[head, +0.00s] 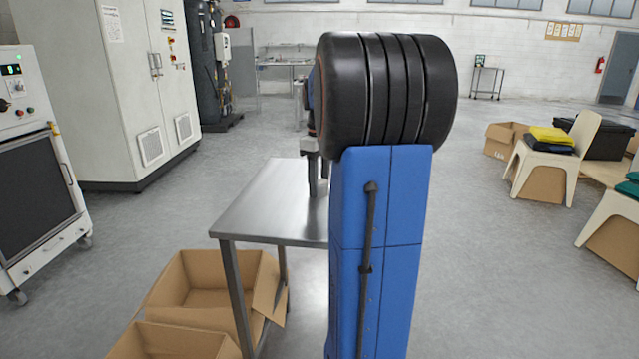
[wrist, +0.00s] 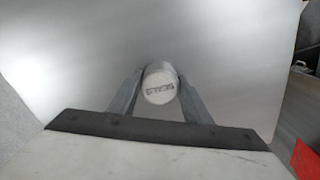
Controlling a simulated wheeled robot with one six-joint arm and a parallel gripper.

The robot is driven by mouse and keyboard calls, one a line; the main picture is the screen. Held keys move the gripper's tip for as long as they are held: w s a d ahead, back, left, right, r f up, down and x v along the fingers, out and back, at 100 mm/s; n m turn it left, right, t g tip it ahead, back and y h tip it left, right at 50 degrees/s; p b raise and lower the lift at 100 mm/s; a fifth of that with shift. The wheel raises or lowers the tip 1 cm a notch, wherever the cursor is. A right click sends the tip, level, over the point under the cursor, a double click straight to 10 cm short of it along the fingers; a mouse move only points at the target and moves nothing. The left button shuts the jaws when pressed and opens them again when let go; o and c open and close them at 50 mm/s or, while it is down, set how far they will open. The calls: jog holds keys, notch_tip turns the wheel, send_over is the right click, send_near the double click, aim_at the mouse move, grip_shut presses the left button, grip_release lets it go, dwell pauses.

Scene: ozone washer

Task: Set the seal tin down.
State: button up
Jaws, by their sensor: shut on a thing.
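The seal tin (wrist: 159,84) is a small pale round tin with dark lettering on its lid, seen in the wrist view. My gripper (wrist: 157,85) is shut on it, with one finger on each side. The steel table (wrist: 225,40) fills the background behind the tin. I cannot tell whether the tin touches the tabletop or hangs above it. In the head view, my gripper (head: 316,178) is partly visible over the steel table (head: 265,205), mostly hidden behind my blue and black arm. The tin is hidden there.
Open cardboard boxes (head: 205,285) stand on the floor under and beside the table's left side. A white cabinet (head: 110,90) and a wheeled machine (head: 38,170) stand at left. Chairs (head: 560,150) and boxes are at right. The tabletop's visible left part is bare.

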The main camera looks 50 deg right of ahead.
jog(key=o, duration=1.1)
notch_tip(320, 180, up, 12)
jog(key=shift+r, duration=0.1)
jog(key=s+a+f, duration=0.2)
jog(key=a, duration=0.5)
jog(key=s+a+f+t, duration=0.1)
jog(key=s+a+f, duration=0.1)
jog(key=a, duration=0.5)
jog(key=s+a+f+m+t, duration=0.1)
jog(key=s+a+f, duration=0.1)
jog(key=a, duration=0.5)
jog(key=shift+a+f+h, duration=0.15)
jog(key=shift+f+h, duration=0.25)
jog(key=shift+f, duration=0.15)
jog(key=s+a+f+t, duration=0.1)
jog(key=s+a+f, duration=0.3)
jog(key=f, duration=0.1)
jog(key=s+a+f+m+t, duration=0.1)
jog(key=s+a+f, duration=0.3)
jog(key=f, duration=0.1)
jog(key=s+a+f, duration=0.4)
jog(key=shift+s+a+f+t+y, duration=0.15)
jog(key=shift+a+f+t+y, duration=0.25)
